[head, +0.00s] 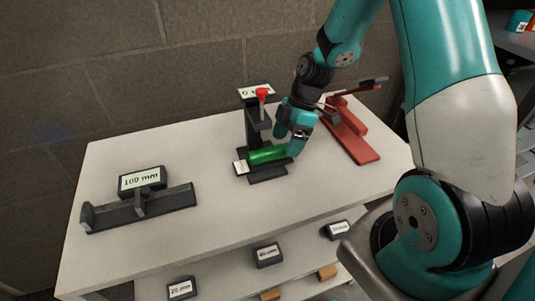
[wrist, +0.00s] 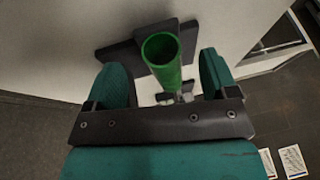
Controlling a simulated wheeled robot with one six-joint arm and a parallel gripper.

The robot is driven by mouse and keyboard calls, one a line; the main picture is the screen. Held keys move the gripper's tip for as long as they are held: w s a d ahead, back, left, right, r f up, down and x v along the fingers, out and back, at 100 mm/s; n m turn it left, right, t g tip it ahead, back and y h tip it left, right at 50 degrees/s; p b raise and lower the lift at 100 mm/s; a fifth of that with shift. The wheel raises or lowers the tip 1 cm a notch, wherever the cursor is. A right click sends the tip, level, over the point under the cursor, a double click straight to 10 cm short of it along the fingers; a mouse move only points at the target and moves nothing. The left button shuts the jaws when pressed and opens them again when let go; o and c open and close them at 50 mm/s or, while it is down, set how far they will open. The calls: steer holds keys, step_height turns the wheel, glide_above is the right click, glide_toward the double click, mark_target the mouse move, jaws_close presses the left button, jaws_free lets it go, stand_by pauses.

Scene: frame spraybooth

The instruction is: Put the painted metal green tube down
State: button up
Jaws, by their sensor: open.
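The green tube (head: 267,155) lies on its side on a black stand (head: 266,172) on the white table. In the wrist view the open end of the tube (wrist: 161,50) faces the camera and sits between the two teal fingers. My gripper (head: 294,140) is at the right end of the tube. In the wrist view my gripper (wrist: 170,82) is open, with gaps between the tube and both fingers. The tube rests on the dark stand (wrist: 130,52) there. Its far end is hidden in the wrist view.
Behind the tube stands a black upright gauge (head: 257,118) with a red knob (head: 262,93). A red fixture (head: 352,130) is to the right. A black holder with a "100 mm" display (head: 142,180) is at left. Labelled blocks (head: 268,255) sit on the lower shelf. The table's front middle is clear.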

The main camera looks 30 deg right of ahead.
steer(key=shift+x, duration=1.4)
steer(key=c, duration=1.2)
steer(key=shift+o, duration=0.2)
steer(key=shift+r, duration=0.2)
